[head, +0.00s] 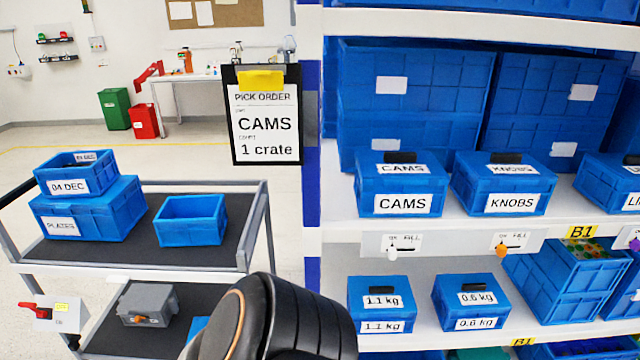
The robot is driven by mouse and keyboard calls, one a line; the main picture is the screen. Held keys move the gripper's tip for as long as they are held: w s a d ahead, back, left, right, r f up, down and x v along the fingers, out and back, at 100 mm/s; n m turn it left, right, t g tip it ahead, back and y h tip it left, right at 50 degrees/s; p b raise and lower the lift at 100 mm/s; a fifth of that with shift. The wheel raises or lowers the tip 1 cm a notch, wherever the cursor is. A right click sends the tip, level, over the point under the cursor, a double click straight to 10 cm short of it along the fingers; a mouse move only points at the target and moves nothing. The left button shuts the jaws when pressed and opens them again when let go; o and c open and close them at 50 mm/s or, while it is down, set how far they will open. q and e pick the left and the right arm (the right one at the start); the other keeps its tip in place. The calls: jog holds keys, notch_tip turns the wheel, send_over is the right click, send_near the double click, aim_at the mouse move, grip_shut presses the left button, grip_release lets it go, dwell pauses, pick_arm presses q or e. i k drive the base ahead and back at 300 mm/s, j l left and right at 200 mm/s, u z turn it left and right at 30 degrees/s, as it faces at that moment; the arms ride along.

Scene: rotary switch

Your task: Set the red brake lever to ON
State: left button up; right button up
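The red brake lever (34,311) is at the lower left in the head view, on a pale plate (72,323) at the near left corner of the cart. Its red handle points left. A small yellow label (62,307) on the plate appears to read OFF; the other small marking is too small to read. A black rounded part of my own arm shows at the bottom centre, well to the right of the lever. Neither gripper is in view.
The grey cart (190,264) carries blue crates (88,210) on its upper deck and a grey box (150,303) with an orange knob below. A shelf rack (345,232) with blue crates stands at right. A pick order sign (265,122) hangs on its post. Open floor lies behind the cart.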

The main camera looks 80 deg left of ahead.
aim_at(32, 306)
jog(key=u, duration=4.35)
jog(key=i+l+u, duration=0.3)
jog(key=i+l, duration=0.2)
jog(key=i, duration=0.15)
jog(key=i+l+u, duration=0.35)
jog(key=i+l, duration=0.25)
